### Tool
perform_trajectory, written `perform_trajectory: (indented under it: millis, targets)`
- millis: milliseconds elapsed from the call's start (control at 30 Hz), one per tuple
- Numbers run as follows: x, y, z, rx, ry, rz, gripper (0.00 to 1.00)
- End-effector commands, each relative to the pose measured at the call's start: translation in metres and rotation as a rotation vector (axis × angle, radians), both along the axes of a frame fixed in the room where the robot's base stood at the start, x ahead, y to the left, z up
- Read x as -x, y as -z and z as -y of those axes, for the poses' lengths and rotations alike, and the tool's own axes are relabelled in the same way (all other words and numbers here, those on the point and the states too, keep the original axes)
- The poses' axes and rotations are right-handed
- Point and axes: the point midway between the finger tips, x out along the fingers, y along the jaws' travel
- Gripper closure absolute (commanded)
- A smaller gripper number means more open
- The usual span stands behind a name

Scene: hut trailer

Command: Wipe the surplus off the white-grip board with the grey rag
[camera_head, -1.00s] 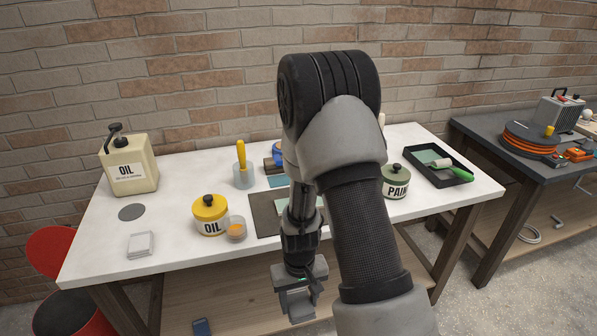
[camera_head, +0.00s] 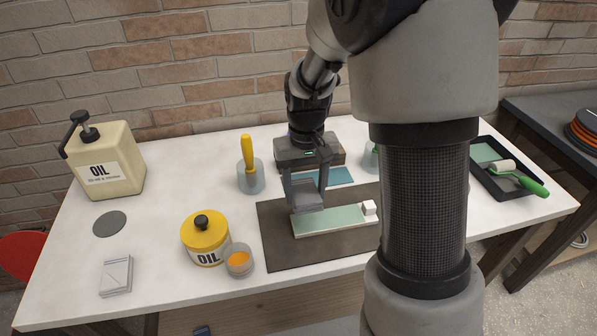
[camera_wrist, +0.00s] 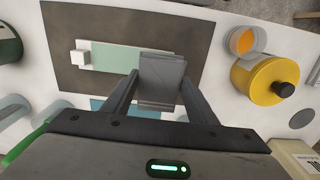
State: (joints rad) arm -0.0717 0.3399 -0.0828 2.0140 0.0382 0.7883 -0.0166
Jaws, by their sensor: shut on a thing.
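The white-grip board is a pale green board (camera_head: 340,221) with a white cube grip (camera_head: 369,208) at its right end. It lies flat on a dark mat (camera_head: 285,252). My gripper (camera_head: 306,186) is shut on the grey rag (camera_head: 308,199), a folded grey block, at the left end of the board. In the wrist view the rag (camera_wrist: 162,80) sits between the fingers and overlaps the end of the board (camera_wrist: 110,57) away from the white grip (camera_wrist: 80,57). I cannot tell whether rag and board touch.
A yellow-lidded oil jar (camera_head: 205,240) and a small cup of orange stuff (camera_head: 238,261) stand left of the mat. A yellow-handled tool in a pot (camera_head: 250,172) and a blue piece (camera_head: 338,176) are behind. A roller tray (camera_head: 500,168) is at right.

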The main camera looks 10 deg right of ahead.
Motion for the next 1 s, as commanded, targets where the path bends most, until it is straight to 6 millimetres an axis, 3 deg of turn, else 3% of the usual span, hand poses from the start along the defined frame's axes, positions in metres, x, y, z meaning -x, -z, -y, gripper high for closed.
perform_trajectory:
  millis: [267, 700, 1000]
  targets:
    - [0.001, 0.013, 0.000, 0.000, 0.001, -0.002, 0.66]
    - [0.001, 0.077, 0.000, -0.001, 0.001, -0.001, 0.66]
    - [0.001, 0.085, 0.000, -0.001, 0.001, -0.001, 0.66]
